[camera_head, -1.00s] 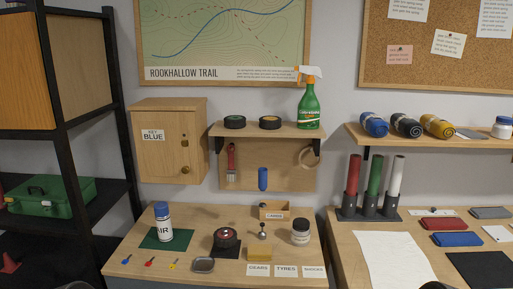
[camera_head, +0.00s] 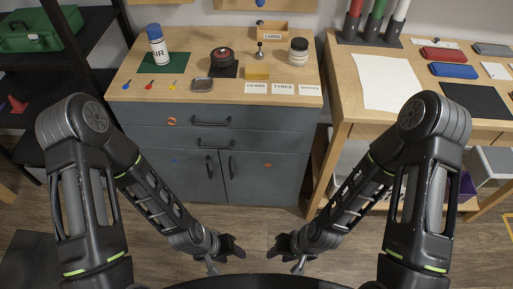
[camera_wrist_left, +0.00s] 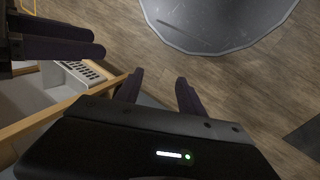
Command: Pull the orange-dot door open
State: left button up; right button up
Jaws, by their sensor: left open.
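The orange-dot door (camera_head: 265,178) is the right-hand grey door under the left workbench. It is shut, with a small orange dot and a dark upright handle (camera_head: 231,167) near its left edge. My left gripper (camera_head: 236,247) is low over the floor in front of the cabinet, apart from the door. In the left wrist view its two fingers (camera_wrist_left: 158,92) are spread with nothing between them. My right gripper (camera_head: 275,247) faces it, also clear of the door. Its dark fingers (camera_wrist_left: 62,40) show at the upper left of the left wrist view; their gap is unclear.
Two drawers lie above, the upper with an orange ring mark (camera_head: 172,121). The bench top (camera_head: 130,92) holds a spray can, jars and keys. Open floor (camera_head: 150,225) lies in front.

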aim_at(251, 177)
jog(key=i+l, duration=0.2)
jog(key=l, duration=0.15)
jog(key=i+l+z, duration=0.1)
jog(key=l, duration=0.25)
jog(key=i+l, duration=0.25)
jog(key=l+z, duration=0.05)
jog(key=l, duration=0.1)
